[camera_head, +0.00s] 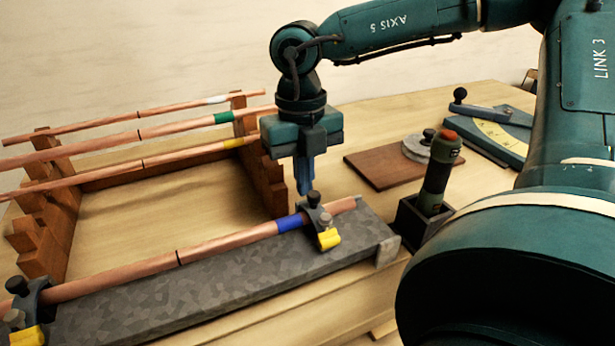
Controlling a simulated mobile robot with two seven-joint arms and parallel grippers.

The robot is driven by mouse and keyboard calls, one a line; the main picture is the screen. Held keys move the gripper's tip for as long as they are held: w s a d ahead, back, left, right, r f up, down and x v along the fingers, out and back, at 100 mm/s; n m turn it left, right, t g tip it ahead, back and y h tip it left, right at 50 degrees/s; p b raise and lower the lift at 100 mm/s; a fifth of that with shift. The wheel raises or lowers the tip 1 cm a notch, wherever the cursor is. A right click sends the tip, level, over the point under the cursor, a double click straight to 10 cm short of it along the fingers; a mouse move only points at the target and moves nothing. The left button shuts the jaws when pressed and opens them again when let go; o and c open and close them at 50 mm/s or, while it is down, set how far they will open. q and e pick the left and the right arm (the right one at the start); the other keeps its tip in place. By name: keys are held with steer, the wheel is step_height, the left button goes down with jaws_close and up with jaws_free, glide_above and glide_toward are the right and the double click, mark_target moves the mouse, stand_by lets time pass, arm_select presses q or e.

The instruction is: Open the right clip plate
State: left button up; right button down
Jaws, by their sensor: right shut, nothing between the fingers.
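The right clip (323,222) stands near the right end of the grey block (230,280). It has a dark plate with a dark knob, a grey knob and a yellow tab at its front. A copper pipe (215,244) with a blue band runs along the block and passes through this clip. The left clip (28,300) holds the pipe's other end. My right gripper (305,190) points down just above and behind the right clip, its fingers shut and empty. Whether the fingertips touch the clip cannot be told. My left gripper is not in view.
Several copper pipes (150,165) lie on a wooden rack (262,160) behind the block. To the right are a brown board (380,170) with grey discs, a green tool with a red top (438,170) in a dark holder, and an angle gauge (500,130).

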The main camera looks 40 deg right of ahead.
steer(key=shift+w+d+g, duration=0.2)
steer(key=shift+w+g, duration=0.2)
steer(key=shift+w, duration=0.2)
steer(key=shift+w+d+f+g+y+p, duration=0.2)
steer(key=shift+w+f+g+y+p, duration=0.2)
steer(key=shift+w+g+p, duration=0.25)
steer(key=shift+w+d+f+g, duration=0.1)
steer(key=shift+w+f+g, duration=0.25)
steer(key=shift+g, duration=0.4)
steer(key=c, duration=2.2)
jaws_free()
